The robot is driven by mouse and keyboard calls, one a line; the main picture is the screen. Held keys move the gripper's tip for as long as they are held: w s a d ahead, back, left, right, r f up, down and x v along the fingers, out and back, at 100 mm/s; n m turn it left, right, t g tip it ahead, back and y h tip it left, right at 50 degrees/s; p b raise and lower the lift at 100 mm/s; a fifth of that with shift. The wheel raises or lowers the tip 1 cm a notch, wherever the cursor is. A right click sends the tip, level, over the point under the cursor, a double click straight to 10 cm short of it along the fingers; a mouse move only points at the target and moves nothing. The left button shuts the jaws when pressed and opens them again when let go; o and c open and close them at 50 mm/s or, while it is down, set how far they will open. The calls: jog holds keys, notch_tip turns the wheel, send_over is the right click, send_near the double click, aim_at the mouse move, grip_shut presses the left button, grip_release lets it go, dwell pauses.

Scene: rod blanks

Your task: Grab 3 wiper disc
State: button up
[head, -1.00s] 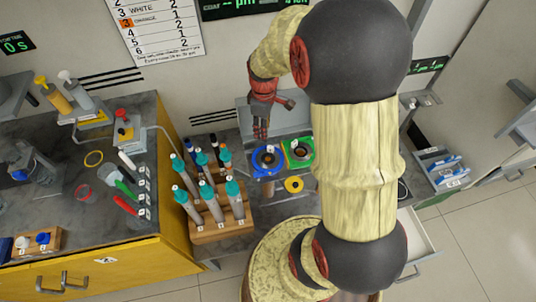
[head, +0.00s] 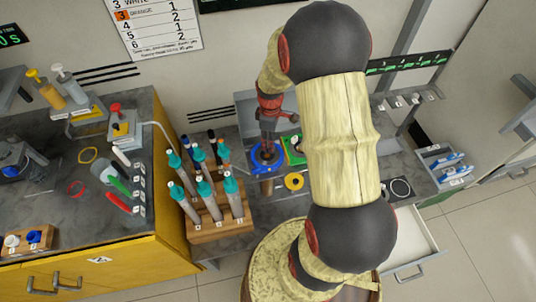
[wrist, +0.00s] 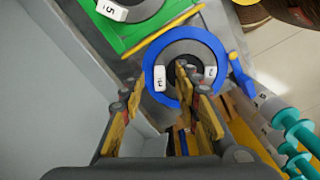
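A blue round piece (wrist: 212,50) with a grey ring and dark centre lies under my gripper in the wrist view. It carries two small white tags; their numeral looks like a 3 but is hard to read. In the head view the blue piece (head: 257,166) is partly hidden by my gripper. In the head view my gripper (head: 268,146) points down over the blue piece.
A green holder (wrist: 130,38) with a tag reading 5 adjoins the blue piece. A yellow ring (head: 293,182) lies nearby. A wooden rack (head: 205,232) of teal-capped tubes stands at the left. A drawer (head: 414,240) is open at the right.

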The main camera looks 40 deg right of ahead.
jog(key=c, duration=0.4)
jog(key=c, duration=0.3)
grip_shut()
